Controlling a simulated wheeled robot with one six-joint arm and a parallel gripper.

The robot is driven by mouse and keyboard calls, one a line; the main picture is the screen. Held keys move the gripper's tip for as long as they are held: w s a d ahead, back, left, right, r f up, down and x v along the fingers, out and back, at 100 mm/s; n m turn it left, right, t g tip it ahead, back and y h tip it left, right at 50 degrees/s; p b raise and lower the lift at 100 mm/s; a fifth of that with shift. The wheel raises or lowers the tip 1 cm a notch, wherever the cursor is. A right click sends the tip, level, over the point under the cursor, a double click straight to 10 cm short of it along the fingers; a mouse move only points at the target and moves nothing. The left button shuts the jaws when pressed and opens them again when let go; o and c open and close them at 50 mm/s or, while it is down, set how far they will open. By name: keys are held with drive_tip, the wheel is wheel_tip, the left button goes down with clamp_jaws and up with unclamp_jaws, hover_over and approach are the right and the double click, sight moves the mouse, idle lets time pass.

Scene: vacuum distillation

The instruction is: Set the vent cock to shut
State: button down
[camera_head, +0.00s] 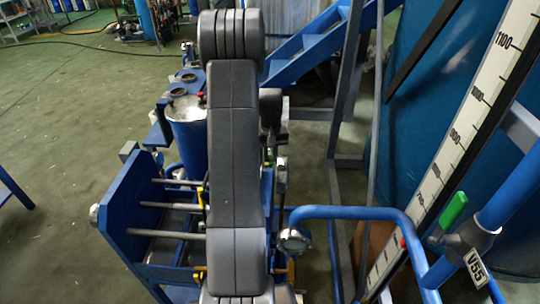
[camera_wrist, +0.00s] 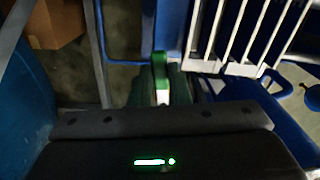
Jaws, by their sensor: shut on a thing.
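In the wrist view a green handle (camera_wrist: 159,64) with a pale lower part stands between the dark fingers of my gripper (camera_wrist: 161,88). The gripper is shut on this handle, which looks like the vent cock's lever. The cock's body is hidden behind the fingers and the wrist housing. In the head view my arm covers the middle, and the fingers and the held handle cannot be made out there.
Another green-handled valve (camera_head: 453,210), tagged V55, sits on blue pipe at the right, beside a tall white scale (camera_head: 462,130). A blue cylinder (camera_head: 188,135) and blue frame (camera_head: 128,225) stand left of my arm. Open floor (camera_head: 60,110) lies farther left.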

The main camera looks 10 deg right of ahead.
drive_tip(key=w+d+n+b, duration=0.3)
drive_tip(key=w+d+n, duration=0.1)
drive_tip(key=n, duration=1.2)
drive_tip(key=shift+d, duration=0.85)
drive_tip(key=shift+r, duration=0.1)
drive_tip(key=c, duration=1.4)
unclamp_jaws()
drive_tip(key=shift+o, duration=0.2)
wheel_tip(320, 180, up, 14)
drive_tip(key=b, duration=0.1)
drive_tip(key=shift+f, duration=0.25)
